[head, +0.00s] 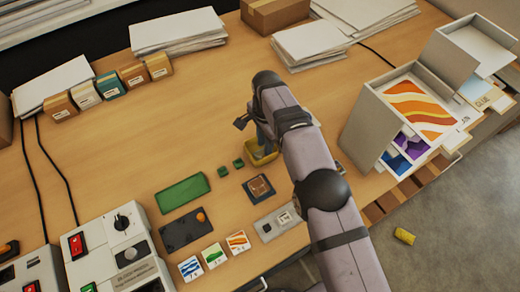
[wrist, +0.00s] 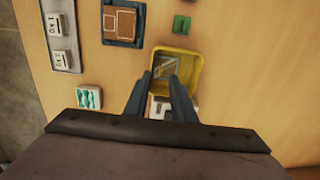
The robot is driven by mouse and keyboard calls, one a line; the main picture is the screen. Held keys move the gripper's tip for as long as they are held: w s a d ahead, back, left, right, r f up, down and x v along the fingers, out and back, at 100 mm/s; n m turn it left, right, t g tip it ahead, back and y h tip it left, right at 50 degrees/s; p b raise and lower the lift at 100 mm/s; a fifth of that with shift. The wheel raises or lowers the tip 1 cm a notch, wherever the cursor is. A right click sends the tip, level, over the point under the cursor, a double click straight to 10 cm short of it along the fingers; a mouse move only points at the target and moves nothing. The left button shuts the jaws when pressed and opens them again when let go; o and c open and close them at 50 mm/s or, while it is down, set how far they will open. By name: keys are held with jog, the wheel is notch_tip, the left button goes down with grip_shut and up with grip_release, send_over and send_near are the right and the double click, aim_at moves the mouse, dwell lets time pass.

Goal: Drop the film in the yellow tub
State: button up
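The yellow tub (wrist: 194,78) stands on the table below my gripper; in the head view the tub (head: 262,157) is partly hidden by my arm. A small grey piece with pale lines (wrist: 165,65), perhaps the film, shows inside the tub near its left wall, just beyond the fingertips. My gripper (wrist: 162,84) points down over the tub's left side. Its two blue-grey fingers are apart, with a gap between them. I cannot tell exactly how high the fingertips are above the tub floor.
Small green blocks (head: 238,163) and a dark blue square tray with a brown piece (head: 259,187) lie left of the tub. A green slab (head: 184,192) lies further left. A grey box (head: 386,128) stands right. A yellow object (head: 404,236) lies on the floor.

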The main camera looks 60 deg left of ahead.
jog(key=shift+r, duration=0.1)
notch_tip(320, 180, up, 7)
jog(key=b, duration=0.2)
dwell(0.7)
jog(key=w+d+r, duration=0.2)
jog(key=w+d, duration=0.3)
jog(key=w, duration=0.3)
jog(key=w+d+r, duration=0.1)
jog(key=w+d, duration=0.5)
jog(key=w, duration=0.2)
jog(key=w+d+b, duration=0.1)
jog(key=w+d, duration=0.3)
jog(key=d, duration=0.5)
jog(key=w+d+b, duration=0.1)
jog(key=w+d, duration=0.2)
jog(key=d, duration=0.5)
jog(key=s+d, duration=0.2)
jog(key=d, duration=0.8)
jog(key=s+d, duration=0.2)
jog(key=d, duration=0.8)
jog(key=s+d+f+b, duration=0.1)
jog(key=s+d+f, duration=0.4)
jog(key=s+d, duration=0.5)
jog(key=shift+s+f, duration=0.15)
jog(key=shift+s, duration=0.9)
